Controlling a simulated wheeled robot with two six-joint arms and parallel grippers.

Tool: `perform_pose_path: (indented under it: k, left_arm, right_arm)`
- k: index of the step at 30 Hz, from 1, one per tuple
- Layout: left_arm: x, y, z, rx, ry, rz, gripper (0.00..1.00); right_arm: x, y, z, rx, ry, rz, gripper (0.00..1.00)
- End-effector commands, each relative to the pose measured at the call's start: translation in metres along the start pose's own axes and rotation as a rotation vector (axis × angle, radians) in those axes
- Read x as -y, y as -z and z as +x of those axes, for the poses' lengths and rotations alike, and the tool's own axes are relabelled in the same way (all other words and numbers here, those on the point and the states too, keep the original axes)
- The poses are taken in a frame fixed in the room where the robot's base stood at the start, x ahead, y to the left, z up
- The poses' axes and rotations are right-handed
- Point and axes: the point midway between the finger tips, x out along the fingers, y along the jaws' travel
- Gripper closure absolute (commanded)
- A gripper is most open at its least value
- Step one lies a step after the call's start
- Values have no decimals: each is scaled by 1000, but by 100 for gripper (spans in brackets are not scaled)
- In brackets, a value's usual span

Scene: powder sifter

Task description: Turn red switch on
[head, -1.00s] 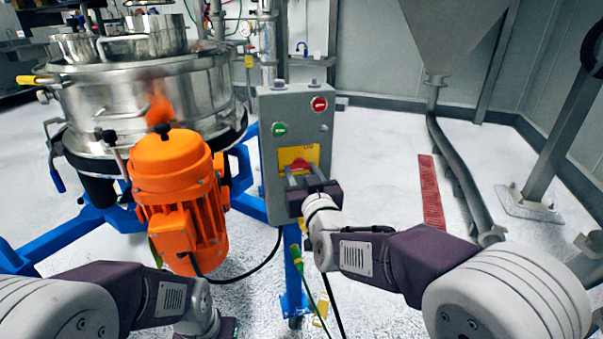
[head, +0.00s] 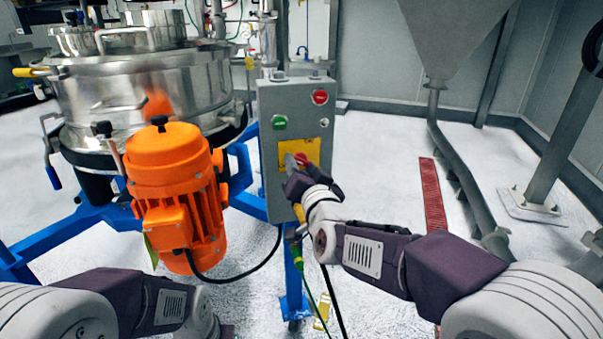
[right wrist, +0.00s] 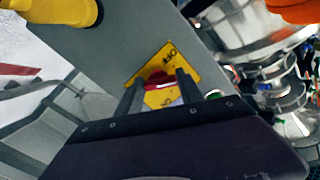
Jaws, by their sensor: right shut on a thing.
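The grey control box (head: 265,160) carries a yellow plate (head: 315,148) with the red switch (head: 302,158) on it. My right gripper (head: 295,163) is at the plate, shut on the red switch, its jaws tilted. In the right wrist view, the two fingers (right wrist: 160,92) stand either side of the red switch (right wrist: 158,78), and the yellow plate (right wrist: 185,62) shows an OFF label. The fingers partly hide the switch. My left arm is low at the left; its gripper is mostly cut off by the bottom edge.
A green button (head: 279,122) and a red button (head: 320,97) sit above the plate. The orange motor (head: 175,185) and steel sifter (head: 150,85) stand left of the box. A cable hangs below the box. The floor to the right is mostly open.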

Motion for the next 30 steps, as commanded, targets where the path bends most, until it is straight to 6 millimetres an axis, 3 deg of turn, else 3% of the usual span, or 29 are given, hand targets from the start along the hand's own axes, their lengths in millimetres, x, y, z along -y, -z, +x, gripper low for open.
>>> perform_pose_path:
  k: [18,30]
  left_arm:
    - [1,-5,47,0,0,0,64]
    - [1,-7,67,0,0,0,64]
  right_arm:
    - [0,-1,0,-1,1,583,96]
    - [1,2,0,-1,1,895,96]
